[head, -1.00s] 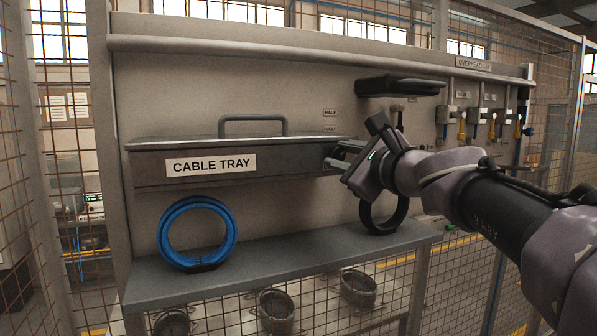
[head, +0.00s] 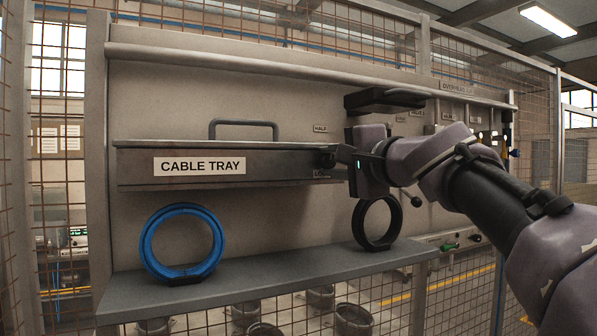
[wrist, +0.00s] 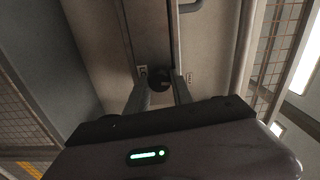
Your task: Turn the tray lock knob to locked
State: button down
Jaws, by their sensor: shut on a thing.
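The cable tray (head: 130,166) is a dark grey box with a white "CABLE TRAY" label and a lid handle, fixed to the wall panel. My gripper (head: 332,157) is at the right end of its front. In the wrist view, a dark round knob (wrist: 160,78) sits between the tips of my two fingers (wrist: 161,83), and the gripper is shut on it. In the head view my fingers mostly hide the knob, and I cannot read its angle. A small "HALF" label (head: 320,128) is above it on the panel.
A blue cable ring (head: 148,243) and a black ring (head: 359,222) stand on the grey shelf (head: 240,284) below the tray. A dark block (head: 385,101) juts out above my gripper. Wire mesh fencing (head: 60,215) borders the panel.

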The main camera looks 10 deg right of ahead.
jog(key=shift+n+b, duration=0.35)
jog(key=shift+n, duration=0.25)
jog(key=c, duration=1.1)
grip_release()
jog(key=shift+s, duration=0.1)
